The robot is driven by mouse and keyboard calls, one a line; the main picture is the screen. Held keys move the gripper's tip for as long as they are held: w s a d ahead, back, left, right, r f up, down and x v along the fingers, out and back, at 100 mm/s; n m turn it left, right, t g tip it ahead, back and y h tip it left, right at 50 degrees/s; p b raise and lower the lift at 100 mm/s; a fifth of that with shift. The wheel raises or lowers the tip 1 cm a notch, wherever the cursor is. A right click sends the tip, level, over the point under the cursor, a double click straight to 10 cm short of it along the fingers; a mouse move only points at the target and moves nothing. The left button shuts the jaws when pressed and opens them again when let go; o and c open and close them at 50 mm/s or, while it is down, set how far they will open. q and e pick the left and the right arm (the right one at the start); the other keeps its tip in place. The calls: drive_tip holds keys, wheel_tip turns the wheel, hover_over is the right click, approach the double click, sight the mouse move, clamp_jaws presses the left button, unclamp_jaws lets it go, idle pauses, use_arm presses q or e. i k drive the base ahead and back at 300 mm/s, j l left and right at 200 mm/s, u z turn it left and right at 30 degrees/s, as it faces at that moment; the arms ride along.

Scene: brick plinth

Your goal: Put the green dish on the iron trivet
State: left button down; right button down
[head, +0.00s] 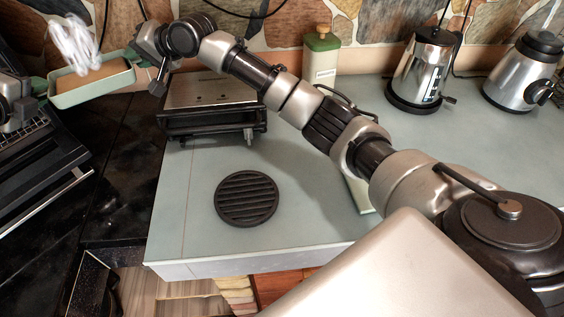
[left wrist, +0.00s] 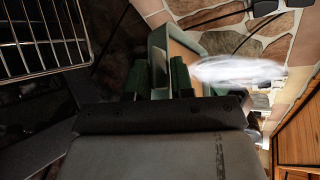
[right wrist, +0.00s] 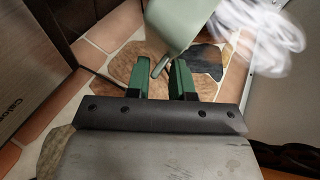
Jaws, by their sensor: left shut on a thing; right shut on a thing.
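The green dish (head: 92,98) is held up in the air at the upper left of the head view, with a tan filling and white steam above it. My left gripper (head: 40,87) is shut on its left end and my right gripper (head: 140,60) is shut on its right end. The dish looks roughly level. Its wall shows between the left fingers in the left wrist view (left wrist: 157,38), and its underside and handle show in the right wrist view (right wrist: 178,22). The round black iron trivet (head: 246,212) lies bare on the counter, to the right of and below the dish.
A metal contact grill (head: 212,95) stands behind the trivet. A green-topped canister (head: 321,60), a steel kettle (head: 420,70) and another steel jug (head: 522,72) stand along the stone wall. A dark oven (head: 40,165) is at the left. The counter around the trivet is clear.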

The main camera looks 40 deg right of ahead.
sight(259, 200)
drive_tip(key=k+j+z, duration=0.2)
drive_tip(key=z, duration=0.25)
drive_tip(key=k+j+z, duration=0.1)
drive_tip(key=z, duration=0.35)
drive_tip(key=k, duration=0.6)
